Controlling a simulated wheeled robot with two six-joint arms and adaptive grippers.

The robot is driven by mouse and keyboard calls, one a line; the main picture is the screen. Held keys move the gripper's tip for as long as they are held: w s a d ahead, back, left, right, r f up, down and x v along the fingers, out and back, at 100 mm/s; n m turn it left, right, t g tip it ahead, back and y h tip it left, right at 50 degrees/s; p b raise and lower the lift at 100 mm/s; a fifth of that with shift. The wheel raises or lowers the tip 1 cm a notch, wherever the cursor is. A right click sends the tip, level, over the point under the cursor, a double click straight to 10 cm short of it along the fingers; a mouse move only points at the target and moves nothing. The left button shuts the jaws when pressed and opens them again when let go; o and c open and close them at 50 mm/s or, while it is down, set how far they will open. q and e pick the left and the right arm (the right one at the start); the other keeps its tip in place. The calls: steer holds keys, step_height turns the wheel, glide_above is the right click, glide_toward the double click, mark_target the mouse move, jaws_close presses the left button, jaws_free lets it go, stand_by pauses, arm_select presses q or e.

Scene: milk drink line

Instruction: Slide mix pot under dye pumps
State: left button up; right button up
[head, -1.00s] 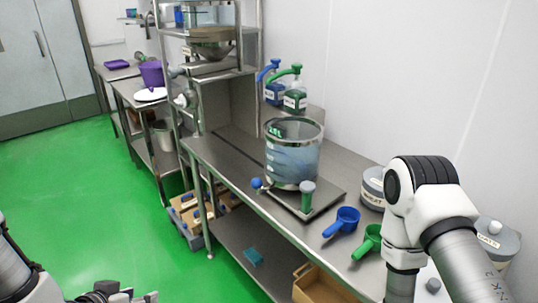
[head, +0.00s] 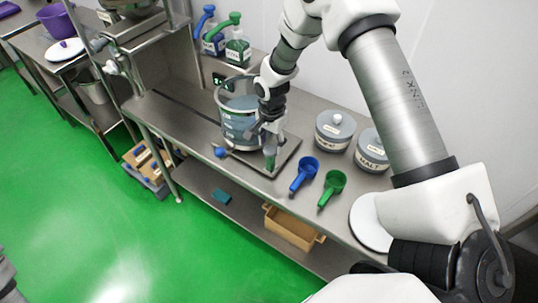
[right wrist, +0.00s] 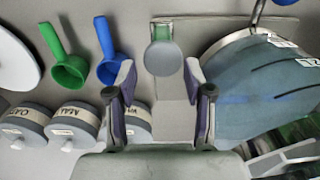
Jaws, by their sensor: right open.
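The mix pot (head: 236,125), a large clear vessel with a steel rim and bluish contents, stands on a plate (head: 286,155) on the steel bench. Its side also shows in the right wrist view (right wrist: 255,85). The blue dye pump (head: 208,30) and green dye pump (head: 236,45) stand behind it by the wall. A green post (head: 270,161) with a grey top stands in front of the pot. My right gripper (head: 268,132) is open above it. In the right wrist view the post's grey top (right wrist: 163,58) lies ahead, between the open fingers (right wrist: 161,92). My left gripper is out of view.
A blue scoop (head: 304,173) and a green scoop (head: 332,186) lie right of the plate. Lidded canisters (head: 334,131) stand behind them. A blue knob (head: 221,153) is at the plate's front left. A wooden box (head: 293,232) sits on the lower shelf.

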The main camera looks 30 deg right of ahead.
mark_target(270, 158)
steer(key=f+b, duration=0.1)
steer(key=f, duration=0.1)
steer(key=f+b, duration=0.2)
steer(key=f, duration=0.1)
steer(key=f+b, duration=0.1)
steer(key=f, duration=0.1)
steer(key=shift+w+f, duration=0.25)
steer(key=shift+w, duration=0.15)
steer(key=shift+s+f+b, duration=0.1)
steer(key=shift+f+b, duration=0.15)
steer(key=shift+b, duration=0.2)
steer(key=shift+s+r, duration=0.15)
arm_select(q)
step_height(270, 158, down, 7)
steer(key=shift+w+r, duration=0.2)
arm_select(e)
jaws_close()
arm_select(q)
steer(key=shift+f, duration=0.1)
arm_select(e)
steer(key=shift+w+a, duration=0.1)
steer(key=shift+w, duration=0.1)
